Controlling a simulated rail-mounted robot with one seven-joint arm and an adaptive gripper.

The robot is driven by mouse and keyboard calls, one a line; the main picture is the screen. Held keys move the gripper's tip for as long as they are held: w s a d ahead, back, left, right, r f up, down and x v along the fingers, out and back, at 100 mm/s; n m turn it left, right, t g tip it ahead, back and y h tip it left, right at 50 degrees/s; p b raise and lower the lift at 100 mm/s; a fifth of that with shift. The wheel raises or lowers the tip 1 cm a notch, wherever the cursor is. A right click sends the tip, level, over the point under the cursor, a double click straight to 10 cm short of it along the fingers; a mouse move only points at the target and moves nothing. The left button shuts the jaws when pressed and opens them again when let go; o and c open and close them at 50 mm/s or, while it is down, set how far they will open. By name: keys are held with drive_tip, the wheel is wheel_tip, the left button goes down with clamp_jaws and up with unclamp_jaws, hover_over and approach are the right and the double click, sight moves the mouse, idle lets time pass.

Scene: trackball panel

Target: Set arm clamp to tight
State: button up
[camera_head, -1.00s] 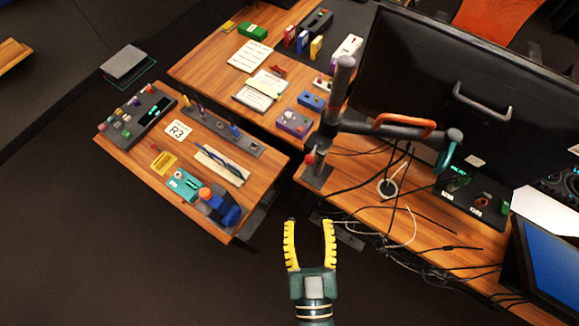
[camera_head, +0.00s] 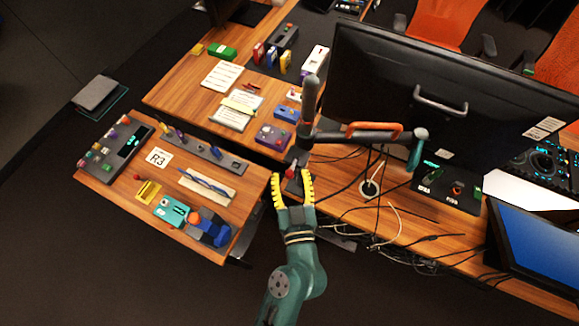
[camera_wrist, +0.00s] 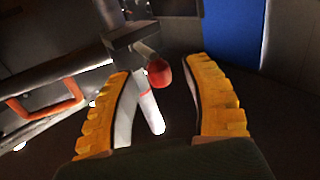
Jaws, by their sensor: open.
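The arm clamp is at the foot of the grey monitor arm (camera_head: 308,105), on the near edge of the desk. Its red-tipped lever (camera_head: 291,170) shows in the head view just at my gripper's fingertips. In the wrist view the red knob (camera_wrist: 158,72) on its short grey lever appears between my fingers, nearer the upper part. My gripper (camera_head: 292,182) is open, with its yellow fingers on either side of the lever in the picture. I cannot tell whether either finger touches it. My gripper also shows in the wrist view (camera_wrist: 160,82).
A large monitor (camera_head: 400,100) with an orange-sleeved arm link (camera_head: 372,129) stands to the right. Loose cables (camera_head: 385,225) hang along the desk edge. A side table (camera_head: 120,190) with panels and tools is at the left. Dark floor lies clear in front.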

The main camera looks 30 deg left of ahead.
drive_tip(key=shift+w+a, duration=0.4)
drive_tip(key=shift+w, duration=0.15)
drive_tip(key=shift+c, duration=0.2)
clamp_jaws()
drive_tip(key=shift+f+b, duration=0.15)
drive_tip(key=shift+b, duration=0.35)
